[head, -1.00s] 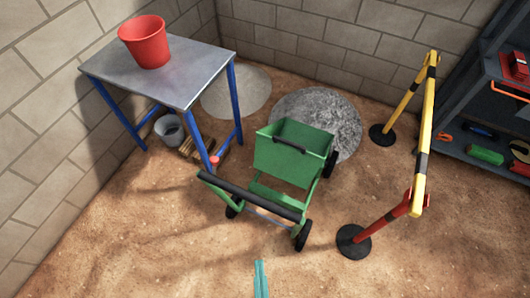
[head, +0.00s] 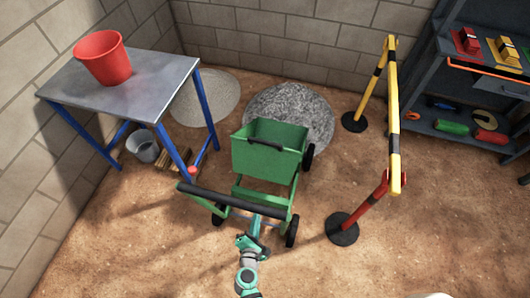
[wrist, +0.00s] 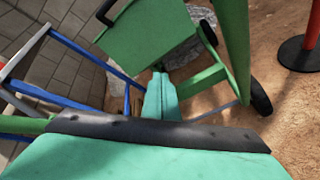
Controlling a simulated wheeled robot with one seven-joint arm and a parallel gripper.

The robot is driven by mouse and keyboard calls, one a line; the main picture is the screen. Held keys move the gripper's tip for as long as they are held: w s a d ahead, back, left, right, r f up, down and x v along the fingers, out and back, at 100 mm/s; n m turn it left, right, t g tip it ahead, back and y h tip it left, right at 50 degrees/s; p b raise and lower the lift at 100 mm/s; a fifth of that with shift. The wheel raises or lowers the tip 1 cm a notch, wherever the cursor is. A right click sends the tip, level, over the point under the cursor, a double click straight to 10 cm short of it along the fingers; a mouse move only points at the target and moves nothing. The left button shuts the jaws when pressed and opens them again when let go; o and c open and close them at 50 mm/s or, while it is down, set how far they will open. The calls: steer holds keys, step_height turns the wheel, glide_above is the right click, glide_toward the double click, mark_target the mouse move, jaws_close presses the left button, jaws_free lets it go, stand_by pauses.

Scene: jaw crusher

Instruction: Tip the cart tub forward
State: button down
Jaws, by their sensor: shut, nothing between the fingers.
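The green cart tub (head: 268,160) sits upright on its cart frame, with a black grip (head: 265,144) on its near side. The tub also shows at the top of the wrist view (wrist: 150,38). The cart's black push bar (head: 232,201) spans its near side. My gripper (head: 256,222) is at the near side of this bar, towards its right end. In the wrist view, my shut, empty fingers (wrist: 160,88) show beyond the push bar (wrist: 150,130) and point towards the tub. The bar hides part of them. I cannot tell whether they touch it.
A gravel heap (head: 290,112) lies behind the tub. A metal table (head: 150,78) with a red bucket (head: 103,58) stands left. A yellow-black barrier (head: 394,130) stands right, its near base (head: 342,229) close to the cart's right wheel. Shelves stand at far right.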

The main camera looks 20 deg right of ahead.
steer(key=w+d+r+n+h, duration=0.1)
steer(key=w+d+n+h, duration=0.2)
steer(key=w, duration=0.5)
steer(key=n+t+h, duration=0.1)
steer(key=n+t, duration=0.1)
steer(key=n, duration=0.3)
glide_toward(273, 145)
steer(key=w+f, duration=0.4)
steer(key=w, duration=0.2)
steer(key=shift+w+d+r, duration=0.45)
steer(key=shift+d+r, duration=0.25)
steer(key=shift+d, duration=0.05)
